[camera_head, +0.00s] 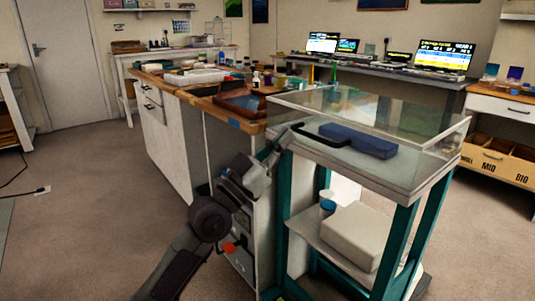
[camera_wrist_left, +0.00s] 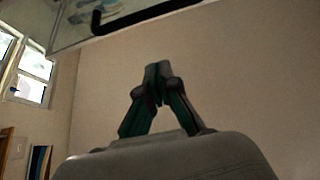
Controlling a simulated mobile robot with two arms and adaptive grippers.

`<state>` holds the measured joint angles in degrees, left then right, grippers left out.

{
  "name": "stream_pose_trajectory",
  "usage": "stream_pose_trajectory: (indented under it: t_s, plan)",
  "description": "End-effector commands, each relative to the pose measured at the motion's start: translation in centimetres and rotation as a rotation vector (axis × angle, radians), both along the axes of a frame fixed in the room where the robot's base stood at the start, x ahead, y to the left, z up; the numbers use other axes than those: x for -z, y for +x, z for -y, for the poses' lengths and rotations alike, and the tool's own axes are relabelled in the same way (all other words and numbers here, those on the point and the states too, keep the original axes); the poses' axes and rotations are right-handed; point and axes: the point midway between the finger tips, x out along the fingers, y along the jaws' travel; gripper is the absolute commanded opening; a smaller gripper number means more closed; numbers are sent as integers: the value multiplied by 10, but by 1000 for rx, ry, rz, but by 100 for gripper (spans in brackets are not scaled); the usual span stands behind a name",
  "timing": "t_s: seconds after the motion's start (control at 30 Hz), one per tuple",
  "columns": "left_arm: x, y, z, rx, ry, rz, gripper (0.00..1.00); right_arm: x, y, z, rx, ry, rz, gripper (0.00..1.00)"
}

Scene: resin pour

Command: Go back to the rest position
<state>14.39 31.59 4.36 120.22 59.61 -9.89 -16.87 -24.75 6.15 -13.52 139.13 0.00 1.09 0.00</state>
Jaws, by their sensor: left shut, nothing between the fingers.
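My left gripper (camera_head: 276,146) is at the left side of the clear-covered cart, close to the black handle (camera_head: 322,136) of its cover. In the left wrist view its fingers (camera_wrist_left: 157,84) are shut with nothing between them. The same black handle shows above the fingers in that view (camera_wrist_left: 140,16), apart from them. My right gripper is in neither view.
The clear cover (camera_head: 400,125) sits on the teal-framed cart (camera_head: 398,245), with a blue case (camera_head: 358,141) under it. A wooden-topped bench (camera_head: 190,95) with trays stands behind my left arm. Open floor (camera_head: 95,200) lies to the left.

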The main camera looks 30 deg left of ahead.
Motion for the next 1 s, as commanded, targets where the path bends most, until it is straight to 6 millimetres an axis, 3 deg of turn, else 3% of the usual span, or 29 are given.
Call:
stream_pose_trajectory:
  t_s: [0.23,0.6,0.67,0.83,1.0]
  plan:
    - [18,-28,-10,-1,1,-2,0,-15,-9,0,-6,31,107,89]
    - [27,-36,-7,1,-2,-4,0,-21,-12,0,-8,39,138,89]
    - [41,-38,2,0,-3,-13,0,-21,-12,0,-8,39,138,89]
    - [99,-67,57,-10,-4,-35,0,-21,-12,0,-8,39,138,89]
    - [126,-103,101,-29,-7,-26,0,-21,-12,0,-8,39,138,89]
